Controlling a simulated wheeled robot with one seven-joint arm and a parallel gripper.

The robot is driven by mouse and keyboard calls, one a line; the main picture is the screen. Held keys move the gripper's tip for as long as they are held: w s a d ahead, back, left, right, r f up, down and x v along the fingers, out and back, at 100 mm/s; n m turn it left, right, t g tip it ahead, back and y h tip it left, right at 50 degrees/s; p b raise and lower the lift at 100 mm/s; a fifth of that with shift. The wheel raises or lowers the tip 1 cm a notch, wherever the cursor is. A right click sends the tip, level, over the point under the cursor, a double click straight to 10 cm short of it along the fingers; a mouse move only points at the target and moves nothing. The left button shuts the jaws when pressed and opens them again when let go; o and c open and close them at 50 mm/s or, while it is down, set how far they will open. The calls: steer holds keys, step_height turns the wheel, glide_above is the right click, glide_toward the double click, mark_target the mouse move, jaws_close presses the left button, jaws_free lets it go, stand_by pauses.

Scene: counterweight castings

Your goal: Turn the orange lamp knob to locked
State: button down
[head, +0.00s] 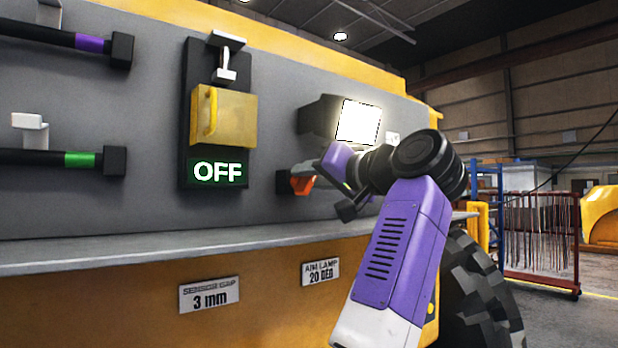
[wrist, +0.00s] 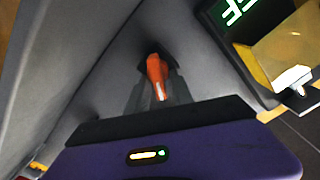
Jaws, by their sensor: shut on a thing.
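The orange lamp knob (head: 302,184) sits on the grey panel below the lit lamp (head: 357,121). In the wrist view the knob (wrist: 157,76) stands out from the panel between the dark fingers of my gripper (wrist: 160,95). The gripper is shut on the knob, with its fingers on both sides. A pale line runs along the knob's near end. In the head view my purple wrist and arm hide part of the gripper and the area right of the knob. I cannot read any locked mark by the knob.
A yellow box (head: 223,117) with an OFF sign (head: 217,171) is on the panel to the left. Bars with purple (head: 91,43) and green (head: 80,159) bands hang further left. A ledge (head: 180,249) runs below the panel, above an "AIM LAMP 20 DEG" label (head: 320,272).

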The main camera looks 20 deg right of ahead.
steer(key=m, duration=0.5)
steer(key=shift+d+f+m, duration=0.2)
steer(key=shift+d+m, duration=0.05)
steer(key=shift+m, duration=0.05)
steer(key=m, duration=0.2)
steer(key=m+p, duration=0.1)
steer(key=m, duration=0.2)
steer(key=shift+w+d+f+m, duration=0.1)
steer(key=shift+f+m, duration=0.2)
steer(key=shift+f, duration=0.1)
steer(key=c, duration=1.4)
jaws_free()
steer(key=shift+c, duration=0.2)
steer(key=b+v, duration=0.2)
steer(key=v, duration=0.6)
steer(key=shift+b, duration=0.4)
